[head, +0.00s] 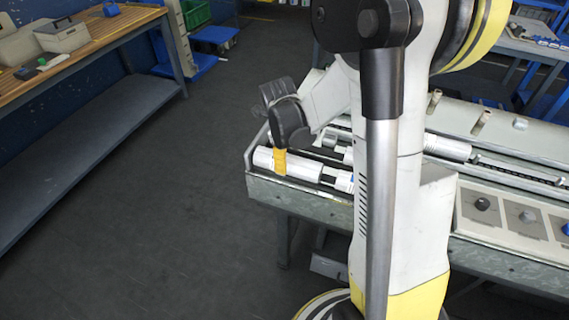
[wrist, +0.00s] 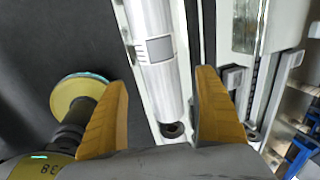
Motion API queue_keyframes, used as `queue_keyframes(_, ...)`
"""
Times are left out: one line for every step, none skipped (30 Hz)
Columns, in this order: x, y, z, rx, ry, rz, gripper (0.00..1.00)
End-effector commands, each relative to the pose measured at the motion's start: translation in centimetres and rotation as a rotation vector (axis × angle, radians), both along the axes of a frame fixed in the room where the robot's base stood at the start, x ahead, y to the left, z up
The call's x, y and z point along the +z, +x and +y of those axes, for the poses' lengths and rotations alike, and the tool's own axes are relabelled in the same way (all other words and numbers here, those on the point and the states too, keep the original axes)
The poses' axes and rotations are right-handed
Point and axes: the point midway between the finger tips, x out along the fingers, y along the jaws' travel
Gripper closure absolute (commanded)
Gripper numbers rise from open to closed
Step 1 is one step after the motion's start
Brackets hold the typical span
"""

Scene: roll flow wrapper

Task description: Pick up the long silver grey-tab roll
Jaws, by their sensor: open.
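The long silver roll lies lengthwise in the machine's front tray in the head view (head: 308,168). In the wrist view the silver roll (wrist: 153,18) runs down from the top edge, with a grey tab (wrist: 160,49) on its side and a dark hollow core at its near end. My gripper (wrist: 162,80) is open, its two orange-yellow fingers apart on either side of the roll. In the head view my gripper (head: 280,162) is over the left part of the roll, and a finger hides some of it. I cannot tell whether the fingers touch the roll.
Another silver roll (head: 446,147) lies further right on the machine. The tray rim (head: 250,152) and a metal rail (wrist: 222,60) run close beside the roll. A wooden workbench (head: 100,38) stands left, with open floor between.

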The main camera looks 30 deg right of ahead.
Motion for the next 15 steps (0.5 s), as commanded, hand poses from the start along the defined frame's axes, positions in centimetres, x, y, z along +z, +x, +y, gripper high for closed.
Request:
queue_keyframes(-1.2,0.2,-0.2,0.0,0.0,0.0,0.17)
queue_keyframes(-1.7,0.3,-0.3,0.001,0.0,0.0,0.17)
queue_keyframes(-2.1,0.3,-0.4,0.001,0.0,0.0,0.17)
queue_keyframes(-2.3,0.4,-0.4,0.002,0.0,0.0,0.17)
queue_keyframes(-2.5,0.4,-0.5,0.002,0.0,0.0,0.17)
queue_keyframes(-2.7,0.5,-0.5,0.002,0.0,0.0,0.17)
queue_keyframes(-2.9,0.5,-0.6,0.002,0.0,0.0,0.17)
queue_keyframes(-3.2,0.6,-0.6,0.003,0.0,0.0,0.17)
queue_keyframes(-3.7,0.7,-0.7,0.003,0.0,0.0,0.17)
queue_keyframes(-4.1,0.8,-0.8,0.003,0.0,0.0,0.17)
queue_keyframes(-4.6,0.9,-0.9,0.002,0.0,0.0,0.17)
queue_keyframes(-5.3,1.1,-1.0,0.002,0.0,0.0,0.17)
queue_keyframes(-5.9,1.2,-1.1,0.002,0.0,0.0,0.17)
queue_keyframes(-6.3,1.3,-1.2,0.002,0.0,0.0,0.17)
queue_keyframes(-6.8,1.4,-1.3,0.002,0.0,0.0,0.17)
